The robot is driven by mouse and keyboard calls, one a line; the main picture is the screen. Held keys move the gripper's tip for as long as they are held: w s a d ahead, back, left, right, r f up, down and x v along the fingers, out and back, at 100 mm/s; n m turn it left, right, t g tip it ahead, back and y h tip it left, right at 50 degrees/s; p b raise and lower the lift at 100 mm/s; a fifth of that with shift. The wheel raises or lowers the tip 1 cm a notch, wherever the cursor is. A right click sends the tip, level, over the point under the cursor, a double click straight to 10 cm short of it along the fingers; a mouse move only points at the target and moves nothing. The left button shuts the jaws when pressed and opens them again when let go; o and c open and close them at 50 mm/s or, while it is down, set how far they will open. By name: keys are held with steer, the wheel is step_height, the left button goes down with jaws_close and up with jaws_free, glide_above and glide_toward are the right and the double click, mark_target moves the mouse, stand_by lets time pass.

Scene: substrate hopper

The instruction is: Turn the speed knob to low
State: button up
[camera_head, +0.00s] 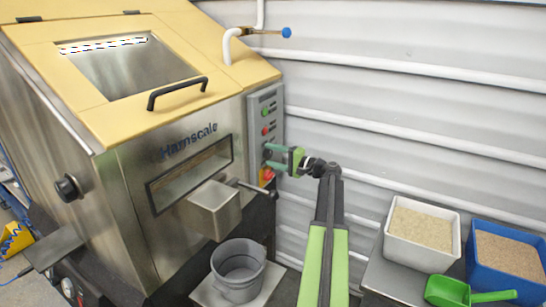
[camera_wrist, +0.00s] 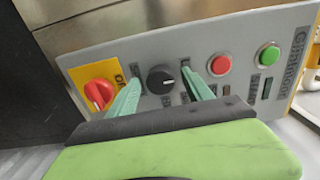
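The speed knob (camera_wrist: 160,80) is a round black knob with a pale pointer mark, on a grey control panel (camera_wrist: 240,42). In the wrist view the mark points roughly right; the small labels are not legible. My gripper (camera_wrist: 161,74) is open, with one green finger on each side of the knob. A gap shows between each finger and the knob, and I cannot tell how far the tips are from the panel. In the head view my gripper (camera_head: 267,155) is at the panel (camera_head: 254,105) and hides the knob.
A red rotary switch (camera_wrist: 99,94) on a yellow plate is left of the knob; red (camera_wrist: 220,64) and green (camera_wrist: 268,56) buttons are right. In the head view, a metal spout (camera_head: 212,208) is left of my gripper, above a grey bucket (camera_head: 239,272). Bins (camera_head: 418,250) stand right.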

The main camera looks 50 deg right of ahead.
steer(key=v, duration=1.7)
steer(key=shift+s, duration=0.2)
steer(key=shift+f, duration=0.1)
